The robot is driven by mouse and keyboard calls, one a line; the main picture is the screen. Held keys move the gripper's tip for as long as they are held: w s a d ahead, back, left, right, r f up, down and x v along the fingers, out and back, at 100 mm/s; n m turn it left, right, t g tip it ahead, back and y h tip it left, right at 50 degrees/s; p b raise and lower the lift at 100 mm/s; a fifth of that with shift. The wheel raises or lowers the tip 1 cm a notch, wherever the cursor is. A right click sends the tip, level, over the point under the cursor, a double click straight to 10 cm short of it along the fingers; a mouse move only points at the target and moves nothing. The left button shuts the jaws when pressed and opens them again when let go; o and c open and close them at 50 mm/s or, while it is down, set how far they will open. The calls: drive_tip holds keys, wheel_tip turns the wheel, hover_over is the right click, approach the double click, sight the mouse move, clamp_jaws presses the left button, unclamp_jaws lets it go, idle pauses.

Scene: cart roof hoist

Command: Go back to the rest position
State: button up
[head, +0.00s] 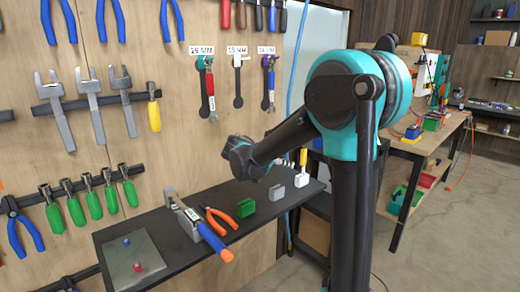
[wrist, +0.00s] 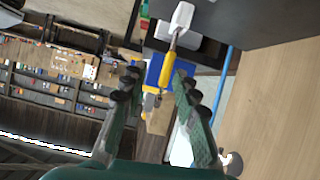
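My gripper (wrist: 158,85) is open, with its two fingers apart and nothing held between them in the wrist view. In the head view my arm reaches left over the dark shelf (head: 185,258), and the gripper is mostly hidden behind my forearm. A yellow-handled tool (head: 303,157) stands in a white block (head: 299,190) at the shelf's right end. In the wrist view the yellow handle (wrist: 168,70) and the white block (wrist: 182,18) show beyond the fingertips. The gripper looks clear of them, though the exact gap cannot be told.
The shelf also bears a green block (head: 246,208), a grey block (head: 276,192), orange pliers (head: 221,216), a clamp with a blue-orange handle (head: 214,241) and a metal plate (head: 134,262). Tools hang on the wooden wall behind. A workbench (head: 425,150) stands right; floor there is open.

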drive_tip(key=s+d+f+n+g+y, duration=0.2)
drive_tip(key=s+d+f+n+y, duration=0.1)
drive_tip(key=s+f, duration=0.4)
drive_tip(key=s+d+f+n+g+y, duration=0.15)
drive_tip(key=s+d+f, duration=0.3)
drive_tip(key=s, duration=0.45)
drive_tip(key=s+a+f+n+y, duration=0.2)
drive_tip(key=s+f+y, duration=0.1)
drive_tip(key=s, duration=0.3)
drive_tip(key=s+a+f+n+y, duration=0.3)
drive_tip(key=s+f, duration=0.2)
drive_tip(key=s, duration=0.2)
drive_tip(key=shift+s+f, duration=0.15)
drive_tip(key=shift+f, duration=0.2)
